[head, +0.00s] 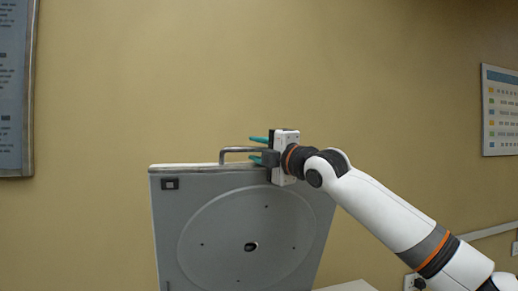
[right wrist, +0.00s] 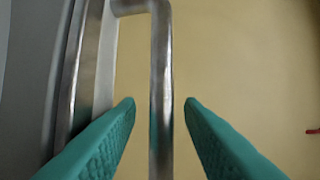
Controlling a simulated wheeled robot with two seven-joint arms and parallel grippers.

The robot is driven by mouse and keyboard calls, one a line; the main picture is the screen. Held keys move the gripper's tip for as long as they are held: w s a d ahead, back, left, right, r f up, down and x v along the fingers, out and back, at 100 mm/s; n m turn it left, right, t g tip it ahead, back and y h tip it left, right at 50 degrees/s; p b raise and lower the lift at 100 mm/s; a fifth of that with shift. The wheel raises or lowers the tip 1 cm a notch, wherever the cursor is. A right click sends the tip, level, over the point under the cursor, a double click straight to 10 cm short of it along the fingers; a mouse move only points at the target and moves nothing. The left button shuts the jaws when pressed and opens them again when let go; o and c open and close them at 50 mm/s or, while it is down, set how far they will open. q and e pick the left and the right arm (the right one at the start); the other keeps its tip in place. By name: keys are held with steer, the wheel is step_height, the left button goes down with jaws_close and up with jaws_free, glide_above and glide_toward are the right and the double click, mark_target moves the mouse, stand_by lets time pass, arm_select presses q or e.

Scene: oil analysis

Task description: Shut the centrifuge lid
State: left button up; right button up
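The centrifuge lid (head: 178,235) is a grey panel with a round inner disc and stands raised, almost upright, in the lower middle of the head view. A metal bar handle (head: 236,149) sticks up from its top edge. My right gripper (head: 256,150) is at this handle, with its teal fingers pointing left. In the right wrist view the handle bar (right wrist: 160,60) runs between the two fingers of the right gripper (right wrist: 159,103), with a visible gap on each side. The gripper is open and holds nothing. My left gripper is not in view. The centrifuge body is out of frame.
A tan wall (head: 380,80) fills the background. A dark poster (head: 14,90) hangs at the left and a light chart (head: 500,110) at the right. A pale surface (head: 348,286) shows at the bottom edge. The space above the lid is clear.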

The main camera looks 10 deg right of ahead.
jaws_close()
steer(key=shift+s+f+b, duration=0.15)
steer(key=shift+f+b, duration=0.15)
steer(key=shift+b, duration=0.25)
steer(key=s+d+f+n+t+y+b, duration=0.1)
steer(key=s+d+f+y+b, duration=0.1)
steer(key=s+f+b, duration=0.7)
steer(key=s+d+f+n+t+y+b, duration=0.2)
steer(key=s+f+b, duration=0.7)
steer(key=s+b, duration=0.7)
steer(key=shift+d+f+n+y+b, duration=0.15)
steer(key=shift+d+n+y+b, duration=0.25)
steer(key=shift+b, duration=3)
